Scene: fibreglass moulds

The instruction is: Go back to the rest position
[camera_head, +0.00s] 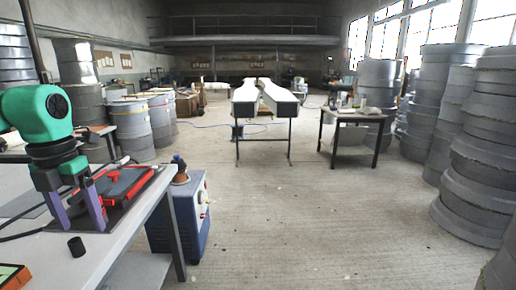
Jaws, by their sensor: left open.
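My left gripper (84,222) shows at the left, on the end of a green and black arm. Its two purple fingers point down and stand apart, with nothing visible between them. It is over the white table (120,262), at the near side of a red and black device (122,182) on a dark mat. Whether the fingertips touch the table or mat I cannot tell. A small black cylinder (77,247) stands on the table just in front of the fingers. My right gripper is not in view.
A blue machine (190,212) stands on the floor beside the table. A box with an orange rim (14,275) lies at the table's near left corner. Stacked grey moulds (482,150) line the right side. The floor (310,225) in the middle is clear.

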